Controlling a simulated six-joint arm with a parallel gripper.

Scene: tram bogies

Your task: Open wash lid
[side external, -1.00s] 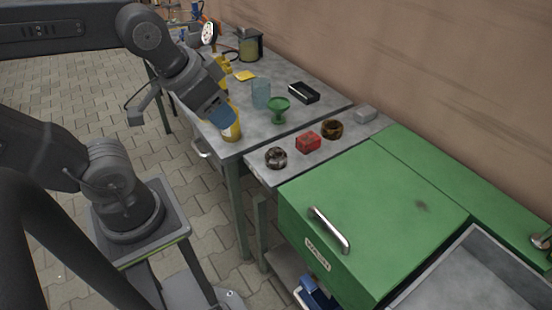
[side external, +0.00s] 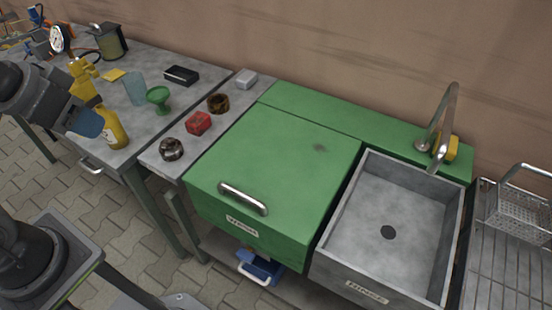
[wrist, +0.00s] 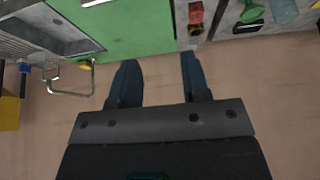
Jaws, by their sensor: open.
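The wash lid (side external: 275,165) is a flat green panel lying closed over the wash unit in the side view. Its metal bar handle (side external: 243,199) is near the front edge, above a white label. A green surface (wrist: 140,30) shows at the top of the wrist view. My gripper (side external: 86,123) is at the left of the side view, well away from the lid handle. Its two dark blue fingers are spread with nothing between them in the wrist view (wrist: 157,78).
A grey sink (side external: 388,232) with a tap (side external: 447,120) adjoins the lid on the right. A wire basket (side external: 520,207) stands further right. Left of the lid are a red block (side external: 198,123), a green goblet (side external: 158,98) and a yellow bottle (side external: 112,130). A wall runs behind.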

